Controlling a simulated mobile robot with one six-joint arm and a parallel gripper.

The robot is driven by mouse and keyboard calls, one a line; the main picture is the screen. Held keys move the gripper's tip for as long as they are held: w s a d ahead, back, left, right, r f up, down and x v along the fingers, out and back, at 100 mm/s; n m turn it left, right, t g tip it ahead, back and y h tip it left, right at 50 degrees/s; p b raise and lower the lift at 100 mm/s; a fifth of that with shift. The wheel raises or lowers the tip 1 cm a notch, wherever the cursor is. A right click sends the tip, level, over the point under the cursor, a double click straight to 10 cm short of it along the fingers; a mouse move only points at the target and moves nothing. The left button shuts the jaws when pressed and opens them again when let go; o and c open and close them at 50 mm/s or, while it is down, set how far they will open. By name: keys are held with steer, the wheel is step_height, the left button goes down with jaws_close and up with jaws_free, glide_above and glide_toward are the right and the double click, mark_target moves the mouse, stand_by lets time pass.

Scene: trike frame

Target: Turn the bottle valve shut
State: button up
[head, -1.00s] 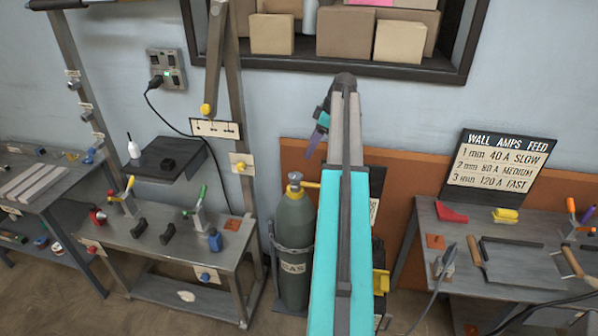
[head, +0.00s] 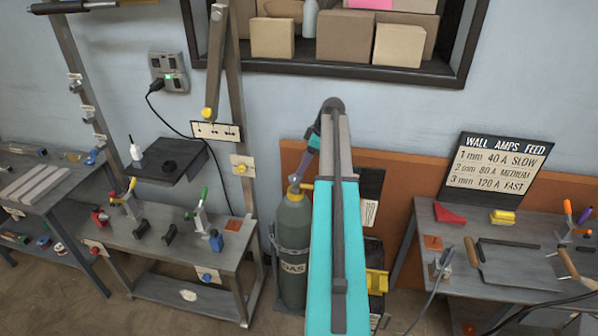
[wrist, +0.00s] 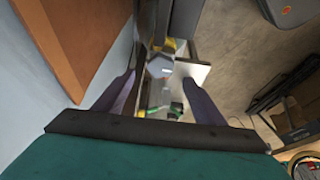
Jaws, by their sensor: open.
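The grey-green gas bottle (head: 293,250) stands upright in a holder on the floor against the wall. Its valve is at the top, with a yellow part (head: 307,186) on its right side; my gripper partly covers the valve in the head view. My gripper (head: 298,178) is at the valve, coming down from the upper right. In the wrist view my gripper (wrist: 160,82) has its two purple fingers spread apart. A pale grey faceted shape (wrist: 160,66) shows between them, perhaps the valve top; I cannot tell whether a finger touches it.
A workbench (head: 160,243) with clamps stands left of the bottle. An orange-brown panel (head: 390,183) is behind it on the wall. A second bench (head: 465,280) with tools and a sign (head: 497,168) stand to the right. A shelf of boxes (head: 345,33) hangs above.

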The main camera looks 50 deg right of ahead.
mark_target(296, 177)
steer(key=shift+p+x, duration=1.05)
steer(key=shift+x, duration=2.2)
steer(key=shift+s, duration=0.1)
steer(key=c, duration=1)
steer(key=shift+d, duration=0.4)
steer(key=shift+c, duration=0.3)
steer(key=shift+a+r, duration=0.1)
steer(key=shift+a, duration=0.2)
